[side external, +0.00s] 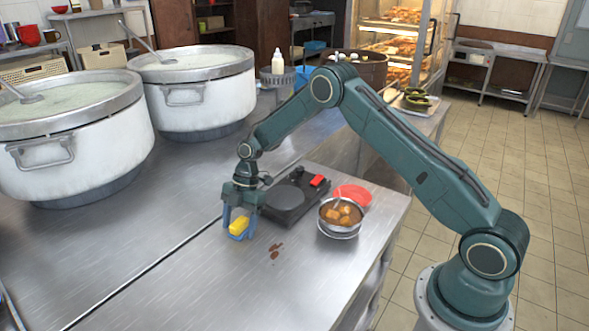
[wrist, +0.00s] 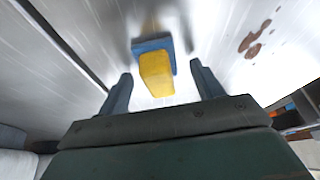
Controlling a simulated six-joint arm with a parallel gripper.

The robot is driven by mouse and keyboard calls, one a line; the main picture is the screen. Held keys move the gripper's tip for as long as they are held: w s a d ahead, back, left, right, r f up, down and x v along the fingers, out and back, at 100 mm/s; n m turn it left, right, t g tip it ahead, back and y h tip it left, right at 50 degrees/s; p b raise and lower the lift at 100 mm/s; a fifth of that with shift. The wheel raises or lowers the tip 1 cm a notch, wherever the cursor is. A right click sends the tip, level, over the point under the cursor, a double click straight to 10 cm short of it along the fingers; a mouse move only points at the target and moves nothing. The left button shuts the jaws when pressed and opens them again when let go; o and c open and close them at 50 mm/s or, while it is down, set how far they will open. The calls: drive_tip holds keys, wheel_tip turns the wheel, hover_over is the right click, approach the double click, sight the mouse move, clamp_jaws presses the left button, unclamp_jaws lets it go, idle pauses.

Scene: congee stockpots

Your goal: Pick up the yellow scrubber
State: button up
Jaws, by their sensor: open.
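The yellow scrubber (side external: 239,225) has a blue side and rests on the steel table, near its front part. In the wrist view the scrubber (wrist: 156,75) lies between and slightly beyond my two fingers, yellow part toward me and blue part behind. My gripper (side external: 238,226) points down right over the scrubber, with its fingers on either side of it. In the wrist view my gripper (wrist: 160,85) is open, with clear gaps between the scrubber and both fingers.
A black flat burner (side external: 289,197) with a red piece sits just right of my gripper. Brown spots (side external: 275,250) mark the table. Two big stockpots (side external: 75,140) stand at left.

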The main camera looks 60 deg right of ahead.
sight(239, 223)
drive_tip(key=shift+c, duration=0.3)
drive_tip(key=c, duration=1)
drive_tip(key=shift+r, duration=0.1)
wheel_tip(239, 223, up, 20)
drive_tip(key=shift+f, duration=0.1)
idle(0.6)
drive_tip(key=o, duration=0.3)
drive_tip(key=shift+c, duration=1.1)
drive_tip(key=shift+a+f, duration=0.1)
